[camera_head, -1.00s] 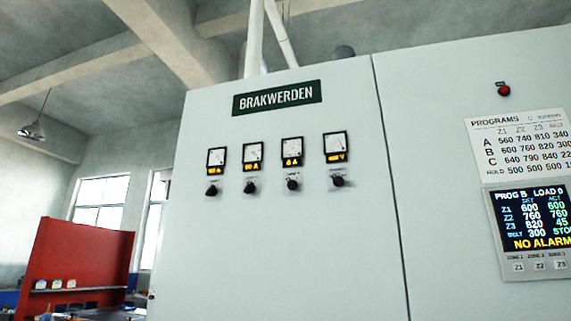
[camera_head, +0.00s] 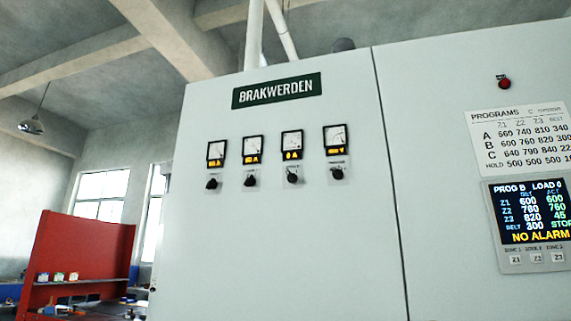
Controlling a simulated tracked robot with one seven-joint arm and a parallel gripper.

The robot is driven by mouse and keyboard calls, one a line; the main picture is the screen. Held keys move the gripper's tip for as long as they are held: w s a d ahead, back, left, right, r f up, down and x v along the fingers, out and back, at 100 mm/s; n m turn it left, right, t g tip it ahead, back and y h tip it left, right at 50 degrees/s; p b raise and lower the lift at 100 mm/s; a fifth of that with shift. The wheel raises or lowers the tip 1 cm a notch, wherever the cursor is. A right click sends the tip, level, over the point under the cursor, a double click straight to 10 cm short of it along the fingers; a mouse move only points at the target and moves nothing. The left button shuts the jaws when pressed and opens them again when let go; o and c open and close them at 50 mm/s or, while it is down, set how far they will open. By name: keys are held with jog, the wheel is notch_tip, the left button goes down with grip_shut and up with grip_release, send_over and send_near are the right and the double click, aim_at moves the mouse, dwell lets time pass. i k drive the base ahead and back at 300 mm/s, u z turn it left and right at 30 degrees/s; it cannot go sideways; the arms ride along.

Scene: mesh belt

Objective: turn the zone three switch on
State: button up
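The pale grey cabinet (camera_head: 285,235) carries a row of black rotary switches. Each sits below a square meter with an amber readout. The third switch from the left (camera_head: 292,178) is below a meter (camera_head: 292,145) reading 0 A. The first (camera_head: 212,184) and second (camera_head: 250,181) switches are below meters with non-zero amp readings. The fourth switch (camera_head: 338,173) is below a meter that seems to read volts. The switch labels and exact knob angles are too small to read. The screen (camera_head: 532,212) shows Z3 set 820, actual 45. My gripper is not in view.
Small buttons (camera_head: 536,257) sit below the screen at the right. A programs chart (camera_head: 515,140) and a red button (camera_head: 504,83) are above it. A red panel (camera_head: 85,245) with a shelf stands at the far left.

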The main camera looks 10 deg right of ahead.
aim_at(291, 177)
jog(key=u, duration=0.65)
jog(key=k, duration=0.7)
jog(key=z, duration=0.55)
jog(key=i, duration=1)
jog(key=u, duration=0.1)
